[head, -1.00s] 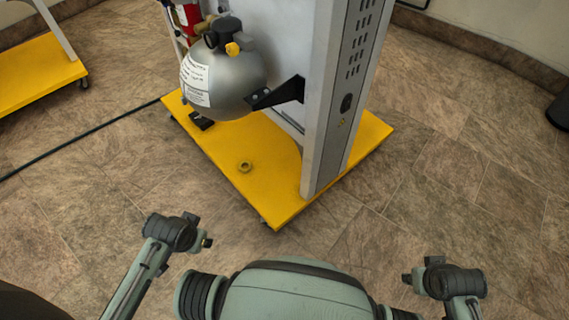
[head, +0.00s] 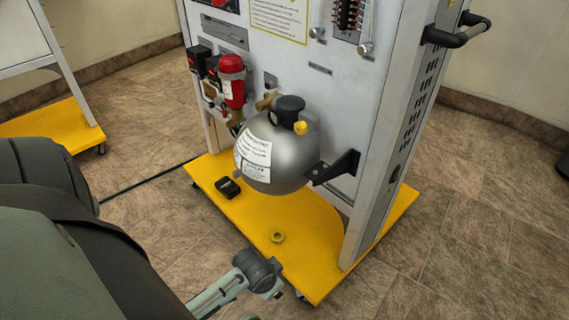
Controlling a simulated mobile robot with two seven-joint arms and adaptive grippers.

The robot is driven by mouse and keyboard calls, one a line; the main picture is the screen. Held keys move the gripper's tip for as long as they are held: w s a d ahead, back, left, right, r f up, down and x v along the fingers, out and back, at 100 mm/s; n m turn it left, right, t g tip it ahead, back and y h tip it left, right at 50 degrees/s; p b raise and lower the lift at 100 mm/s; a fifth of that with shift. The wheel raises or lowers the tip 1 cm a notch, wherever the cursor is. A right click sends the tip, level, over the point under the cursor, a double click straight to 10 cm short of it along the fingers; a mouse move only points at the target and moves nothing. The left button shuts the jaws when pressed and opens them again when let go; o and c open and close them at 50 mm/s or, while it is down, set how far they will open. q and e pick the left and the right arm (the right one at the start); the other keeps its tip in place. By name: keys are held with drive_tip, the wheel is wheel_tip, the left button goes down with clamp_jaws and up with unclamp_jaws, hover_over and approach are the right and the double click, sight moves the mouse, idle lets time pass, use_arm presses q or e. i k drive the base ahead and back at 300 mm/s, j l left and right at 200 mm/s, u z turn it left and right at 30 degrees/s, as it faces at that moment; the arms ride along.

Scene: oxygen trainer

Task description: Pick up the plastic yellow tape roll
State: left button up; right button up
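The yellow tape roll (head: 277,237) is a small ring lying on the yellow base platform (head: 322,275) of the grey panel stand. It is in the open front part of the platform, in front of the silver tank. My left arm comes in from the lower left, and its dark end with the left gripper (head: 273,288) is just in front of the platform, below the roll in the picture and apart from it. The fingers are too small and turned away to tell open from shut. My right gripper is out of view.
A silver tank (head: 290,160) with a black valve overhangs the platform behind the roll. A small black box (head: 228,187) lies at the platform's left. The stand's upright (head: 378,150) rises on the right. A black cable (head: 150,182) crosses the floor at left.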

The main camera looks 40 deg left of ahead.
sight(275, 241)
drive_tip(key=k+j+z, duration=0.15)
drive_tip(key=j, duration=0.2)
drive_tip(key=k+j+z, duration=0.35)
drive_tip(key=j, duration=0.3)
drive_tip(key=k+j+z, duration=0.25)
drive_tip(key=k+j, duration=0.5)
drive_tip(key=j, duration=0.1)
